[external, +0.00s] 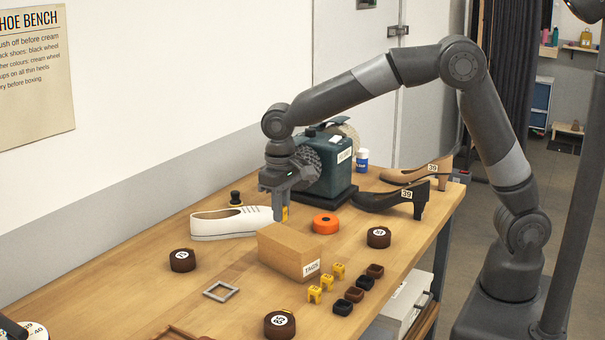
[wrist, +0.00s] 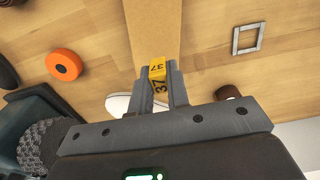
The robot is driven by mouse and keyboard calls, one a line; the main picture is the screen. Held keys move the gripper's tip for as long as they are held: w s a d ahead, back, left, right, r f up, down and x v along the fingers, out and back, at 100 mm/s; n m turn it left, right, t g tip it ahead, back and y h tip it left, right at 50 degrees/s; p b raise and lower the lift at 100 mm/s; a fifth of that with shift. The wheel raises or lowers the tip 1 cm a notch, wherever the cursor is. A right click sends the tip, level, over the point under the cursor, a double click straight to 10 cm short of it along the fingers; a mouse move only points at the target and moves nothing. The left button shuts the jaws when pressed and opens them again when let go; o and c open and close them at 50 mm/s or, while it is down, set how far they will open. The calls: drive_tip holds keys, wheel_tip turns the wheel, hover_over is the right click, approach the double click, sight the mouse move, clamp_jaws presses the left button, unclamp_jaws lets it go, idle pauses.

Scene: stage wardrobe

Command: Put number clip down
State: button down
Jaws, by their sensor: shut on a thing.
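A yellow number clip marked 37 (wrist: 158,74) is held between the fingers of my gripper (wrist: 160,84). In the external view only a small yellow part of the clip (external: 285,214) shows at the fingertips. My gripper (external: 281,212) points down just behind the cardboard box labelled TAGS (external: 284,255). In the wrist view the box top (wrist: 152,25) runs up from the clip. I cannot tell whether the clip touches the box. Several other yellow clips (external: 314,294) stand on the bench in front of the box.
A white shoe (external: 222,224) lies left of my gripper. An orange disc (external: 326,223), dark round tins (external: 378,237), dark small blocks (external: 355,294) and a grey square frame (external: 221,291) lie around the box. A green machine (external: 333,165) and heeled shoes (external: 392,199) stand behind.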

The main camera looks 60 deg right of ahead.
sight(282, 235)
drive_tip(key=shift+f, duration=1.9)
drive_tip(key=c, duration=1.4)
unclamp_jaws()
drive_tip(key=shift+f, duration=0.1)
wheel_tip(282, 235, up, 11)
drive_tip(key=shift+r, duration=0.15)
drive_tip(key=shift+d+r, duration=0.15)
drive_tip(key=shift+r, duration=0.4)
